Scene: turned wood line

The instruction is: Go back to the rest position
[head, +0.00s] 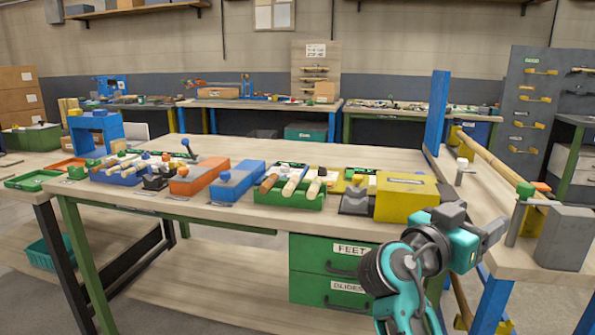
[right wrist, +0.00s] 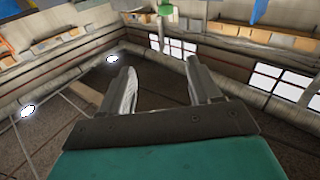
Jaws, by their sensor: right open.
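My right gripper (head: 482,222) is in front of the right part of the workbench (head: 240,215), near the green drawers. In the right wrist view, its two fingers (right wrist: 160,85) are apart with nothing between them. My left gripper is not in view.
The bench holds a yellow box (head: 405,197), a green tray (head: 290,195) of turned wood pieces, and orange (head: 199,178) and blue (head: 237,182) boxes. A grey block (head: 564,238) stands on the right-hand bench, near my right gripper. Open floor lies at lower left.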

